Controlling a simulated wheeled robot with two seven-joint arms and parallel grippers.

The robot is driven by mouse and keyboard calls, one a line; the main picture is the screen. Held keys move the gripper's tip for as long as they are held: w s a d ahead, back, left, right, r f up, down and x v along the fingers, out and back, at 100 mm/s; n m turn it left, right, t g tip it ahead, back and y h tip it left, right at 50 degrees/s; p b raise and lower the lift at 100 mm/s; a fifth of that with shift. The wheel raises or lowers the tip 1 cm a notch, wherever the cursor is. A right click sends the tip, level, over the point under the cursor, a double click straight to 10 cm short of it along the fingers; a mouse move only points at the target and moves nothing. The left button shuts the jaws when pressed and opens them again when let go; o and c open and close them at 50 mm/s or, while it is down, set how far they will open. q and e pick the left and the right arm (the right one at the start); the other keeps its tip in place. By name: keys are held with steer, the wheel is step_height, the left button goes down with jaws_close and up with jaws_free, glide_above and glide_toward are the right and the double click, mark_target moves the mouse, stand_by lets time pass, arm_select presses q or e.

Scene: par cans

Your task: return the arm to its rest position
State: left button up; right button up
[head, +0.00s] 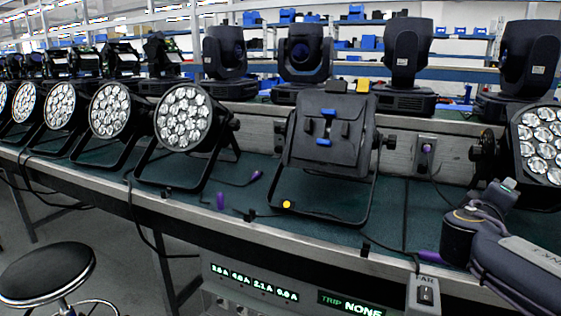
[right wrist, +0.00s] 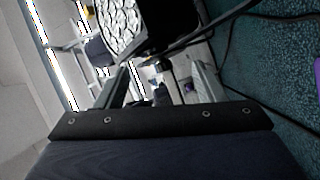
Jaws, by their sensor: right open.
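My right arm (head: 520,262) comes in from the lower right in the head view, over the right end of the bench. Its gripper (head: 500,193) is in front of the rightmost par can (head: 540,145); I cannot tell whether they touch. In the right wrist view the gripper (right wrist: 160,88) has its two fingers apart, with nothing clearly held between them. A lit-face par can (right wrist: 120,25) shows beyond the fingers there. My left gripper is not in view.
A par can (head: 325,140) with its back facing me stands mid-bench; several others (head: 184,118) line the left. Cables and purple plugs (head: 256,175) lie on the green bench top (head: 290,182). A panel (head: 255,283) reads TRIP NONE. A stool (head: 47,272) stands at lower left.

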steer(key=s+a+f+m+g+y, duration=0.1)
steer(key=s+a+f+g+y, duration=0.1)
steer(key=s+a+f+y, duration=0.4)
steer(key=s+a+f+m+g+y, duration=0.2)
steer(key=s+f+y, duration=0.1)
steer(key=s+f, duration=0.65)
steer(key=s+a+f+m+y, duration=0.1)
steer(key=s+a+f+y, duration=0.35)
steer(key=a, duration=0.45)
steer(key=s+a+f+m+y, duration=0.1)
steer(key=s+a+f+y, duration=0.35)
steer(key=a, duration=0.35)
step_height(320, 180, down, 6)
steer(key=w+f+b, duration=0.1)
steer(key=b, duration=0.6)
step_height(320, 180, up, 39)
steer(key=p, duration=3.9)
steer(key=shift+a+g, duration=0.25)
steer(key=shift+g, duration=0.05)
steer(key=shift+m, duration=0.3)
